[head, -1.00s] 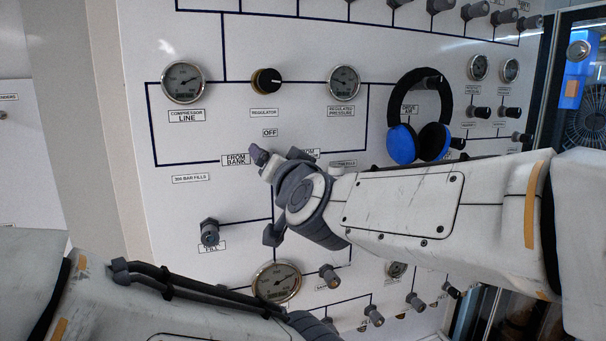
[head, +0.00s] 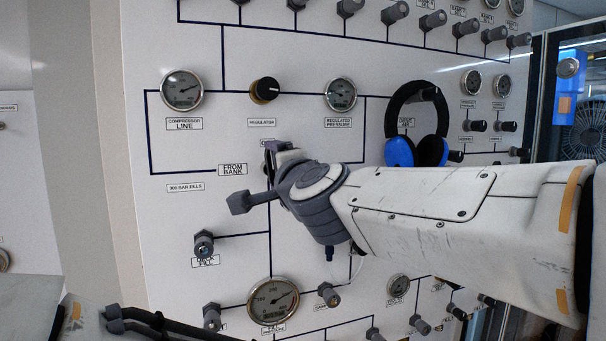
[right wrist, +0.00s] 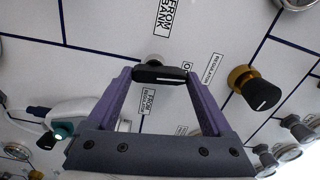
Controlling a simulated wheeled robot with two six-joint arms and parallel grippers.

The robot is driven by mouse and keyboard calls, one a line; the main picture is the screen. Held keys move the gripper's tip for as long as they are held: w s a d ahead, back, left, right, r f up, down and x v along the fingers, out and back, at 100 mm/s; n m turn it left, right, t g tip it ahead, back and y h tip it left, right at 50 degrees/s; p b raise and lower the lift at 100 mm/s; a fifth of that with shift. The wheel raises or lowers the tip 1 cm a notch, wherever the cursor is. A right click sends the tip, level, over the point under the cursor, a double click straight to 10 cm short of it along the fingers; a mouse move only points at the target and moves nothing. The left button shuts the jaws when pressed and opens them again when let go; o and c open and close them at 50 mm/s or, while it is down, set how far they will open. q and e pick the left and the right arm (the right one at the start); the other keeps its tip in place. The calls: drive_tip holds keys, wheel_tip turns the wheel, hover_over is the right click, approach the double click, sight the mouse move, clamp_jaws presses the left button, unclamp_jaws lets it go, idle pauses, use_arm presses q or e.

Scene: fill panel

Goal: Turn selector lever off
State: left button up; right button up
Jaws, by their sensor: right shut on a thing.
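The selector lever is a short black bar with a white line (right wrist: 160,74), seen in the right wrist view on a pale round base. My right gripper (right wrist: 160,80) has its two purple fingers on either end of the bar, shut on it. In the head view my right gripper (head: 272,152) is against the panel right of the FROM BANK label (head: 233,169) and mostly hides the lever. The OFF label (head: 263,153) is partly covered by it. A FROM REGULATOR label (right wrist: 148,101) shows between the fingers. My left gripper is out of view; only its arm shows low left.
The black and brass regulator knob (head: 264,90) sits above the gripper, between the compressor line gauge (head: 182,90) and the regulated pressure gauge (head: 340,94). Blue and black headphones (head: 418,125) hang right, above my right forearm. A grey fill valve (head: 204,244) is lower left.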

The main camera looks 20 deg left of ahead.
drive_tip(key=shift+f+m, duration=0.1)
drive_tip(key=shift+m, duration=0.5)
drive_tip(key=o, duration=1.1)
drive_tip(key=shift+d, duration=0.1)
drive_tip(key=shift+o, duration=0.2)
drive_tip(key=v, duration=1)
drive_tip(key=shift+b, duration=0.3)
drive_tip(key=shift+s+d, duration=0.1)
drive_tip(key=shift+d, duration=0.05)
